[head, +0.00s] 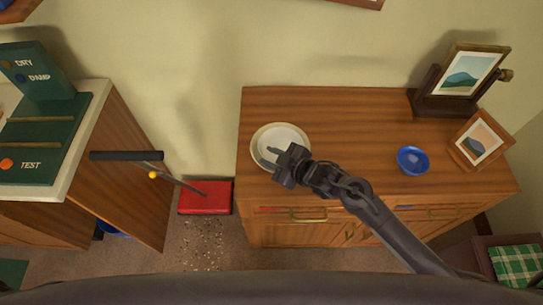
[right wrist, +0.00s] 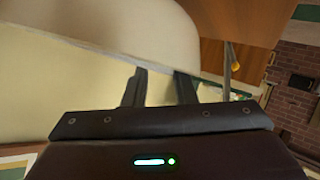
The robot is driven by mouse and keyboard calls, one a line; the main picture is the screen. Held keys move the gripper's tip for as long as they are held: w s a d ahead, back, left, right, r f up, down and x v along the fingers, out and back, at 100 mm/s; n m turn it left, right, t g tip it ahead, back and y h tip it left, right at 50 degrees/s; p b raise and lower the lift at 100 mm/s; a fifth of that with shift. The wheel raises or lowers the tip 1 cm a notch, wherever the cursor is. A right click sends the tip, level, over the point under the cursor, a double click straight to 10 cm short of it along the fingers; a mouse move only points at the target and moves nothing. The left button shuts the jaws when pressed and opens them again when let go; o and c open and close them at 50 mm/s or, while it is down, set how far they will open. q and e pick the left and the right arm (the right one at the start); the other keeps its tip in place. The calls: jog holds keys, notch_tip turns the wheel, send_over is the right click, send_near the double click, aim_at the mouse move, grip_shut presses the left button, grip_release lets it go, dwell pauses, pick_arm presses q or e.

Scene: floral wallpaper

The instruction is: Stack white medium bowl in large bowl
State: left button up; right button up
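A pale round bowl (head: 257,140) with a cream rim stands at the left end of the wooden dresser top. A whiter round bowl shape (head: 287,135) shows inside that rim, nested or resting there; how deep it sits cannot be told. My right gripper (head: 272,156) is over the lower part of the bowls, hiding some of them. In the right wrist view its two fingers (right wrist: 160,88) stand apart with a gap between them, and nothing is clearly gripped. A large pale curved surface (right wrist: 120,30), probably a bowl, fills the upper left there. My left gripper is not in view.
A small blue bowl (head: 413,160) is on the dresser (head: 350,115), right of centre. Two picture frames (head: 470,72) (head: 481,141) stand at its right end. The dresser's middle back is clear.

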jog(key=shift+o, duration=0.6)
jog(key=shift+s, duration=0.1)
jog(key=shift+r, duration=0.2)
jog(key=shift+r+p, duration=0.65)
jog(key=b+v, duration=0.2)
jog(key=v, duration=0.9)
jog(key=shift+s+d, duration=0.25)
jog(key=shift+s, duration=0.05)
